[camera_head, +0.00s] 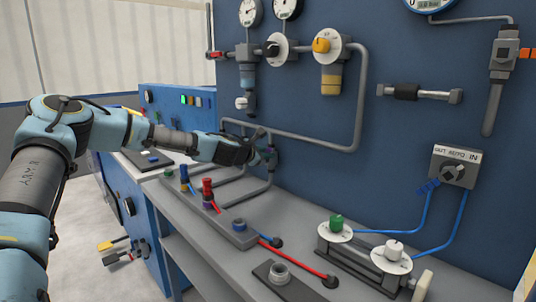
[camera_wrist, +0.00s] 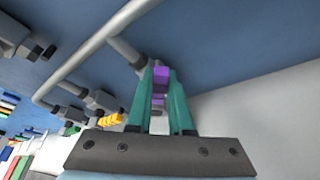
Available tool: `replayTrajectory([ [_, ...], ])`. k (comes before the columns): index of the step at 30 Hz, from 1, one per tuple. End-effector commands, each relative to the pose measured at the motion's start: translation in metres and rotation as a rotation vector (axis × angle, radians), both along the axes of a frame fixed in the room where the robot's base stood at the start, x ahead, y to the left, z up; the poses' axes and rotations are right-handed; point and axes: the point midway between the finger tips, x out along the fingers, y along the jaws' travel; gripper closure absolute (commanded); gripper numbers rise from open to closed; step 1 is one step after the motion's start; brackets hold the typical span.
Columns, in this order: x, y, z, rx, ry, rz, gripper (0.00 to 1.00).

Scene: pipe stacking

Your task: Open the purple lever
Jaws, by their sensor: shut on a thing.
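The purple lever (camera_wrist: 160,78) is in the wrist view, on a valve on a grey pipe (camera_wrist: 100,42) by the blue panel. The teal fingers of my gripper (camera_wrist: 161,73) stand on either side of the lever and are shut on it. In the head view my gripper (camera_head: 262,150) reaches the pipework at the left of the blue panel. The purple lever cannot be made out there, and my gripper partly covers that spot. The lever's exact angle to the pipe is hard to tell.
A yellow lever (camera_wrist: 112,120) sits close by on the left in the wrist view. In the head view a grey manifold with a red-topped fitting (camera_head: 207,188) stands on the bench below my gripper. Gauges and valves (camera_head: 275,48) line the panel above. A green knob (camera_head: 336,223) is farther right.

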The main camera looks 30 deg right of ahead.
Motion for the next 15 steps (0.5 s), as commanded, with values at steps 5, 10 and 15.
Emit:
replayTrajectory([
  [5,0.009,0.003,0.009,-0.032,0.168,0.002,1.00],
  [10,0.016,0.004,0.013,-0.062,0.321,0.002,1.00],
  [15,0.023,0.005,0.015,-0.087,0.455,0.003,1.00],
])
